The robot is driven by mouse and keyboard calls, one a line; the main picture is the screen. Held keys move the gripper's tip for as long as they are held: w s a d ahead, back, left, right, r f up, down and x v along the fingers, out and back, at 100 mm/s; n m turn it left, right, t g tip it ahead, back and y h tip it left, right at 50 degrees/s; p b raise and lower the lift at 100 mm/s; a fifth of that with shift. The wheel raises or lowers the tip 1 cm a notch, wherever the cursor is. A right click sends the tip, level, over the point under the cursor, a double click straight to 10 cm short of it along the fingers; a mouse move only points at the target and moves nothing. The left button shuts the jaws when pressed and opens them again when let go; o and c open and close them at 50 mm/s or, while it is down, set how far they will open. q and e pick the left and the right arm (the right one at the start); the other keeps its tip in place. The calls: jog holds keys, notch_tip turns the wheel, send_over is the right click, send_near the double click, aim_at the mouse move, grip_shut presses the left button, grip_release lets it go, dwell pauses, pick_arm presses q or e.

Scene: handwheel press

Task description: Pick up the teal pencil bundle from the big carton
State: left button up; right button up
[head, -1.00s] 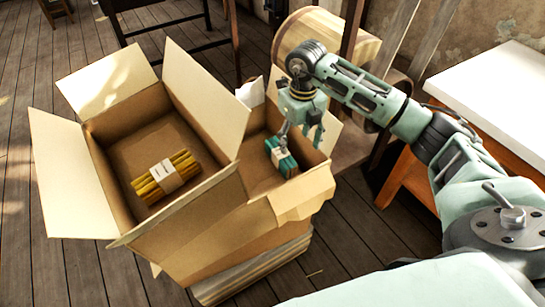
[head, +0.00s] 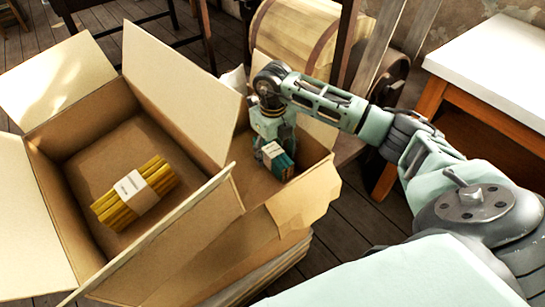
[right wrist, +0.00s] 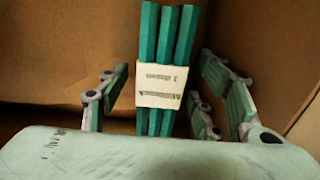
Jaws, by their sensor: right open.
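The teal pencil bundle (head: 276,162), with a pale paper band, is in the right-hand carton (head: 255,185), which looks smaller than the left one. My right gripper (head: 272,143) is down inside that carton at the bundle and partly hides it. In the right wrist view the teal bundle (right wrist: 167,65) stands out between the open fingers of the right gripper (right wrist: 168,98), with gaps on both sides. The near end of the bundle is hidden by the gripper body. My left gripper is not in view.
The larger open carton (head: 55,215) on the left holds a yellow pencil bundle (head: 135,193). Raised flaps (head: 185,90) stand between the cartons. A wooden barrel (head: 295,40) is behind, and a white-topped table (head: 495,65) stands at the right.

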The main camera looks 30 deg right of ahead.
jog(key=shift+f, duration=0.85)
jog(key=shift+c, duration=0.3)
jog(key=c, duration=1.3)
